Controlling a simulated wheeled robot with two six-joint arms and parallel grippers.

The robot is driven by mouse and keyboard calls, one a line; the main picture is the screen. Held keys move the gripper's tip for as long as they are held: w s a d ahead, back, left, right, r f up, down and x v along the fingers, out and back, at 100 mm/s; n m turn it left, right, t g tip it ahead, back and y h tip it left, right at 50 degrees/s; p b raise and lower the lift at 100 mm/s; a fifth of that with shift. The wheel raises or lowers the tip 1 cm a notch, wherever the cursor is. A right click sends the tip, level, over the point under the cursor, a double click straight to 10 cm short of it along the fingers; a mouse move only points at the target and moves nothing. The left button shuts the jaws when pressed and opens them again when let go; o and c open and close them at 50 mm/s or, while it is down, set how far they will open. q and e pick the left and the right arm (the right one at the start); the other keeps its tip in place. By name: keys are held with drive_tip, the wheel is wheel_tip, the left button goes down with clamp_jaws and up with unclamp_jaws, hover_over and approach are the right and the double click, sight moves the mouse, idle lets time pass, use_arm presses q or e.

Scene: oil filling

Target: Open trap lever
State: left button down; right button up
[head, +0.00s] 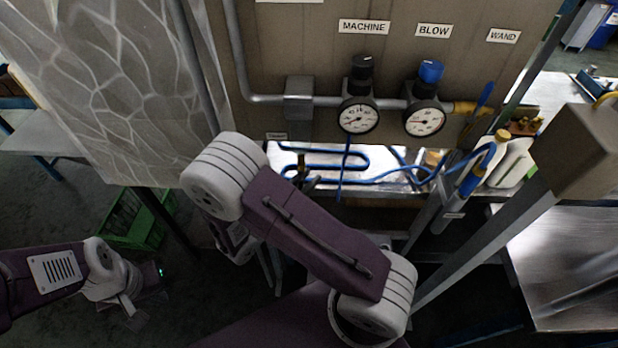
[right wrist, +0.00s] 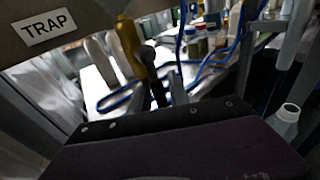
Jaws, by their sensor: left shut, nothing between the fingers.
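The TRAP label (right wrist: 48,27) is on the panel edge at the upper left of the right wrist view. Just right of it hangs a yellow pipe piece (right wrist: 130,45). A dark upright piece with a rounded top (right wrist: 148,55) is beside it; I cannot tell whether it is the trap lever. My left gripper (head: 135,312) is low at the left, shut, empty and far from the panel.
Two gauges (head: 358,116) (head: 424,119) with black and blue knobs are on the panel (head: 300,40). Blue hoses (head: 340,178) lie on the bench below. A green crate (head: 135,222) is on the floor. White bottles (head: 508,165) stand at the right.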

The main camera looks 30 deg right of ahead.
drive_tip(key=shift+o, duration=0.2)
drive_tip(key=shift+a, duration=0.1)
drive_tip(key=v, duration=0.9)
